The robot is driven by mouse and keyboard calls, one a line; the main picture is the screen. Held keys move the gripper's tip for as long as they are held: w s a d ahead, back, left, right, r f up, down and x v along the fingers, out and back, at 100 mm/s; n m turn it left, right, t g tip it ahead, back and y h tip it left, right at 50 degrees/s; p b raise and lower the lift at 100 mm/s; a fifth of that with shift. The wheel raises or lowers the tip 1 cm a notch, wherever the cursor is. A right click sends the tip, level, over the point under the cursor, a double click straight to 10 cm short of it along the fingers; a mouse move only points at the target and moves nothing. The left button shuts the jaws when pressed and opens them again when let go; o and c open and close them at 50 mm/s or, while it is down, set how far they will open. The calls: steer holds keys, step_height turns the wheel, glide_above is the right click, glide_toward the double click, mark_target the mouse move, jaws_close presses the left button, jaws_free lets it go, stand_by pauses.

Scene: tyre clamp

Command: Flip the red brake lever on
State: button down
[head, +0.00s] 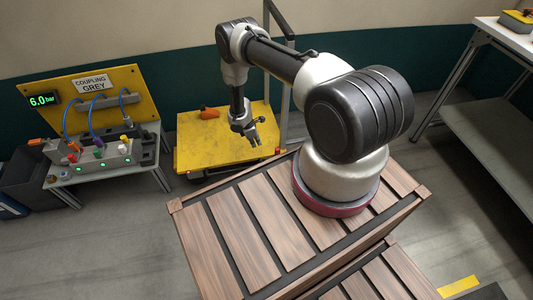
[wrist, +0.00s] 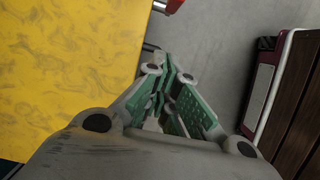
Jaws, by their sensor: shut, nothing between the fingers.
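A red part (wrist: 171,5), which looks like the brake lever, is cut off at the top of the wrist view, just off the edge of the yellow cart top (wrist: 70,70). I cannot pick it out clearly in the head view. My gripper (head: 255,141) points down near the right front part of the yellow cart (head: 236,146). In the wrist view my gripper (wrist: 160,75) is shut and empty, with its green-padded fingers over the gap beside the cart. The fingertips are apart from the red part.
A coupling panel (head: 100,90) with hoses stands at left. A grey post (head: 285,60) rises behind the cart. A workbench (head: 505,38) is at right. Bare floor (wrist: 220,45) lies between the cart and my wooden-topped base.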

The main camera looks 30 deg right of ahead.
steer(key=shift+f, duration=0.1)
steer(key=x, duration=1)
steer(key=shift+s+d, duration=0.35)
steer(key=shift+d, duration=0.7)
steer(key=shift+s+d, duration=0.25)
steer(key=shift+d, duration=0.7)
steer(key=shift+d, duration=0.1)
